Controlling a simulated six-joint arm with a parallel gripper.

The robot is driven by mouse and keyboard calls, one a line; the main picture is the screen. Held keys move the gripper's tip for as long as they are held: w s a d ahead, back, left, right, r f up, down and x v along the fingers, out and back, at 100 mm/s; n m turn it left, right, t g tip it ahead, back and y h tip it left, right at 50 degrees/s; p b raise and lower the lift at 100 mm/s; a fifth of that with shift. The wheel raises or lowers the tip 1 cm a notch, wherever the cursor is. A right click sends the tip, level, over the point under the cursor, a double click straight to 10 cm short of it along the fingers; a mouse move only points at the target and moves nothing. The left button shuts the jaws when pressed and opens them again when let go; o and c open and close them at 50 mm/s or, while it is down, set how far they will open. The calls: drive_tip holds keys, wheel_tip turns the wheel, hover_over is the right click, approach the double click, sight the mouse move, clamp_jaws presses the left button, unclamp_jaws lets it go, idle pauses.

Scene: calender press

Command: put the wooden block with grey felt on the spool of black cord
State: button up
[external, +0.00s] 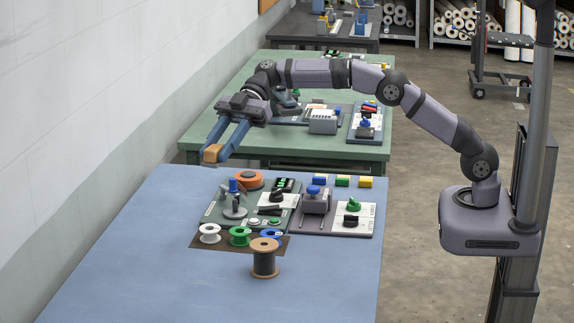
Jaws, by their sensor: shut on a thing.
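My gripper (217,149) is shut on the wooden block (211,153), held between its blue fingertips in the air over the far left part of the blue table. The grey felt on the block cannot be made out. The spool of black cord (264,261) stands upright on the blue table, near the front edge of a brown mat. It has tan flanges and dark cord between them. The gripper is above and to the left of the spool, well apart from it, and farther back.
White (209,233), green (239,236) and blue (270,236) spools stand on the brown mat (203,245) behind the black one. Panels with knobs and levers, an orange reel (249,179) and small coloured blocks lie farther back. The blue table's front and left are clear.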

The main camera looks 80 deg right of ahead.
drive_tip(key=s+p, duration=0.1)
drive_tip(key=s, duration=0.4)
drive_tip(key=n+g, duration=0.2)
hover_over(267, 241)
wheel_tip(267, 241, down, 8)
drive_tip(key=shift+d+f+y, duration=0.1)
drive_tip(key=shift+f+y, duration=0.1)
drive_tip(key=shift+y, duration=0.1)
drive_tip(key=shift+f+p, duration=1.95)
drive_tip(key=shift+f, duration=3.05)
drive_tip(key=shift+f, duration=0.15)
drive_tip(key=o, duration=1)
drive_tip(key=shift+o, duration=0.2)
